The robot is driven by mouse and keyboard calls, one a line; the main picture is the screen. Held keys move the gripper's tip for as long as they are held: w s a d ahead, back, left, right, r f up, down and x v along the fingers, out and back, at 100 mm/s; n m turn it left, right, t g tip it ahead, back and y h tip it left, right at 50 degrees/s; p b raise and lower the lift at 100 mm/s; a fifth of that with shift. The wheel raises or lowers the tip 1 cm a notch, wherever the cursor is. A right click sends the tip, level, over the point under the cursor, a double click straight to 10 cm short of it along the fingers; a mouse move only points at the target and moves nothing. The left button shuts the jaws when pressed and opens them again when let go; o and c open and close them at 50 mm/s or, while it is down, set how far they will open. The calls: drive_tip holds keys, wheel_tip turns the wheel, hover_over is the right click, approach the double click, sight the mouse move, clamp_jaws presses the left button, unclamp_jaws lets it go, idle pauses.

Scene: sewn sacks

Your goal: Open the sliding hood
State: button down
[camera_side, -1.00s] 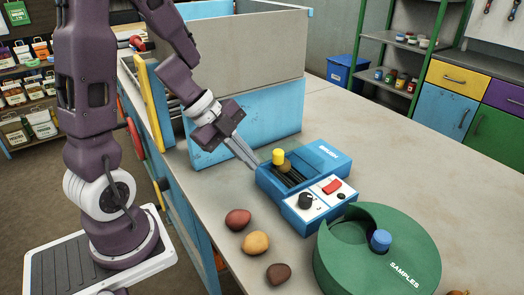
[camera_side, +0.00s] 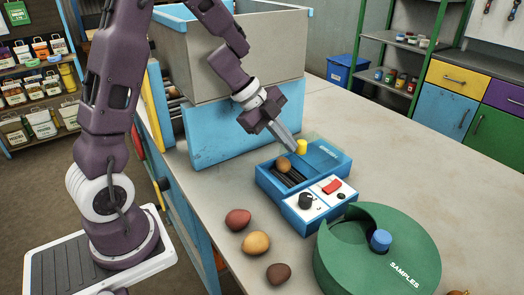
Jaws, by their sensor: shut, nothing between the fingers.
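A blue device (camera_side: 275,196) stands on the bench, with a translucent sliding hood (camera_side: 315,150) over its far-right end. A yellow knob (camera_side: 301,147) stands up from the hood. The near-left part of the device is uncovered, showing dark slats and a brown potato-like lump (camera_side: 284,164) on them. My gripper (camera_side: 294,148) is shut and empty, pointing down to the right with its fingertips at the left side of the knob. I cannot tell whether they touch it.
The device's white panel (camera_side: 319,199) has a black dial and a red switch. A round green samples container (camera_side: 378,250) with a blue knob stands in front. Several lumps (camera_side: 256,242) lie to the left. A large grey and blue bin (camera_side: 215,125) stands behind.

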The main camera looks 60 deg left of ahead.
sight(300, 141)
drive_tip(key=shift+w, duration=1.5)
